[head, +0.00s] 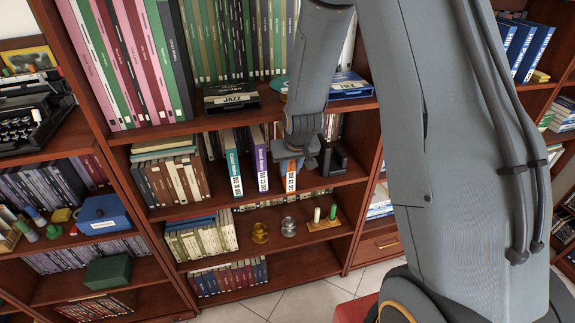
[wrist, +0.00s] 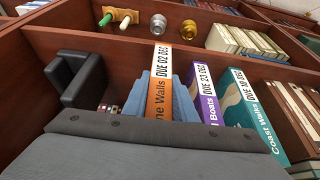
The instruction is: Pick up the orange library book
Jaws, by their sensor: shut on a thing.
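The orange library book (head: 291,179) stands upright on the middle shelf of the wooden bookcase in the head view. In the wrist view its orange spine (wrist: 159,100) shows a white label reading "DUE 02 DEC" and part of a title ending in "ne Walls". My gripper (head: 293,158) is at the upper part of the book. In the wrist view my gripper's blue-grey fingers (wrist: 160,104) lie along both sides of the book, shut on it. The book still appears to be in its place on the shelf.
A purple book (wrist: 204,95) and a teal book (wrist: 244,105) stand beside it on one side. A dark bookend (wrist: 76,78) stands on the other side. The shelf below holds brass and silver knobs (head: 260,232) and a small board with pegs (head: 323,223).

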